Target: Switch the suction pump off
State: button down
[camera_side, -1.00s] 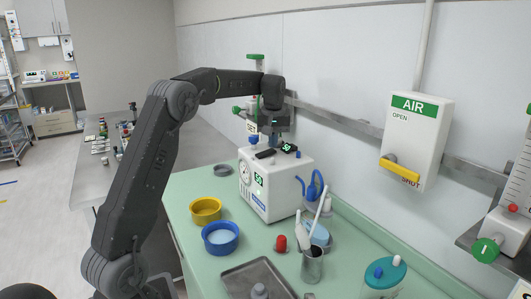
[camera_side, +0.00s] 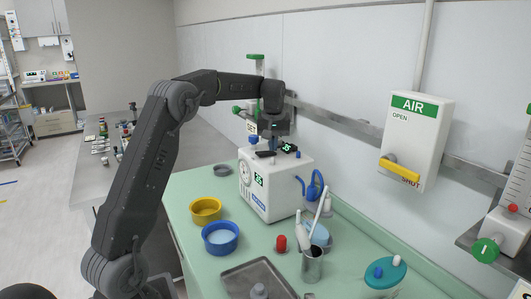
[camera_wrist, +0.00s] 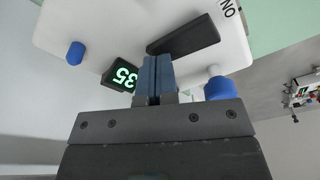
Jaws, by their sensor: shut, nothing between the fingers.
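The suction pump (camera_side: 275,193) is a white box on the green worktop, with a round gauge and a lit green display on its front. On its top are a black rocker switch (camera_wrist: 184,36), a small lit display (camera_wrist: 121,77) and blue caps. The letters "ON" are printed beside the switch's far end in the wrist view. My gripper (camera_wrist: 155,62) is shut and empty, pointing down at the pump's top. Its tips overlap the switch's end nearest the display; I cannot tell whether they touch it. In the side view my gripper (camera_side: 271,150) partly hides the switch.
A yellow bowl (camera_side: 205,209) and a blue bowl (camera_side: 220,238) stand left of the pump. A metal cup (camera_side: 312,265), a red-topped item (camera_side: 280,243) and a metal tray (camera_side: 238,280) are in front. The AIR box (camera_side: 418,135) and a rail are on the wall behind.

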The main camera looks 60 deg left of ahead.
jog(key=shift+r, duration=3.5)
jog(key=shift+d, duration=0.1)
jog(key=s+d+r+m+t, duration=0.1)
jog(key=s+d+r+m, duration=0.15)
jog(key=s+d, duration=0.4)
jog(key=s+d+r+m+t, duration=0.1)
jog(key=s+d+r+m, duration=0.15)
jog(key=d, duration=0.75)
jog(key=s+d+f+m+t, duration=0.1)
jog(key=s+d+f+m, duration=0.2)
jog(key=s, duration=0.6)
jog(key=s+d+f+m+t+h, duration=0.1)
jog(key=s+d+f+m, duration=0.3)
jog(key=s+d+f, duration=0.3)
jog(key=s+d, duration=0.2)
jog(key=d, duration=0.1)
jog(key=shift+f+t+h, duration=0.2)
jog(key=shift+t+h, duration=0.1)
